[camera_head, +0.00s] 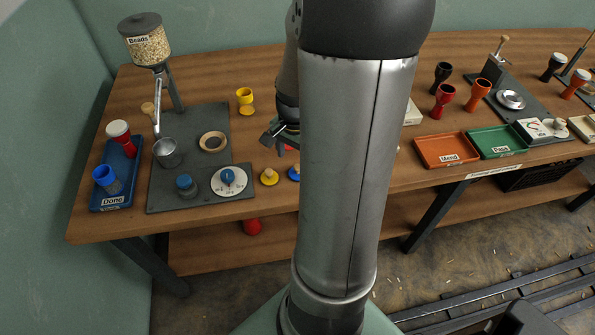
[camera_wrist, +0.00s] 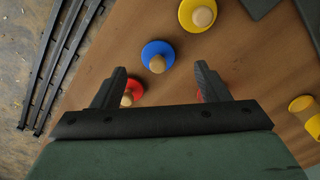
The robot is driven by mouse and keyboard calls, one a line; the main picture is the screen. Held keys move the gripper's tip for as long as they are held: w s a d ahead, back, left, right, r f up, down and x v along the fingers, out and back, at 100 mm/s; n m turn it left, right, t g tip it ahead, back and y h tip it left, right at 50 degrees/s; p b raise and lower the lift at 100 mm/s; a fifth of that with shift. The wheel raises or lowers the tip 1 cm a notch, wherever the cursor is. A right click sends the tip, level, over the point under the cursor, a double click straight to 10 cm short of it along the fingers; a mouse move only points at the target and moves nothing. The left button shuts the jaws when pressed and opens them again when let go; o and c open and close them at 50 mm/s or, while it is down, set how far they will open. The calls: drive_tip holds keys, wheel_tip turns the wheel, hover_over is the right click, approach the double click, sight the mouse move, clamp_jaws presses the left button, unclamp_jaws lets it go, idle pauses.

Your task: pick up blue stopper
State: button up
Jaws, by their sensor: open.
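The blue stopper (camera_wrist: 147,50), a blue disc with a pale wooden knob, lies on the wooden table. In the wrist view it is beyond the fingertips, between their lines. In the head view it (camera_head: 293,174) shows at the table's front edge, partly hidden by my arm. My gripper (camera_wrist: 160,75) is open and empty above the table; in the head view it (camera_head: 279,136) is farther back than the stopper.
A yellow stopper (camera_head: 269,178) lies left of the blue one. A red stopper (camera_wrist: 136,88) shows beside the left finger, and another red thing is mostly hidden behind the right finger. A yellow goblet drum (camera_head: 245,101) and a grey base plate (camera_head: 165,202) stand left.

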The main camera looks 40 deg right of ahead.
drive_tip(key=f, duration=0.5)
drive_tip(key=shift+d, duration=0.25)
drive_tip(key=c, duration=1)
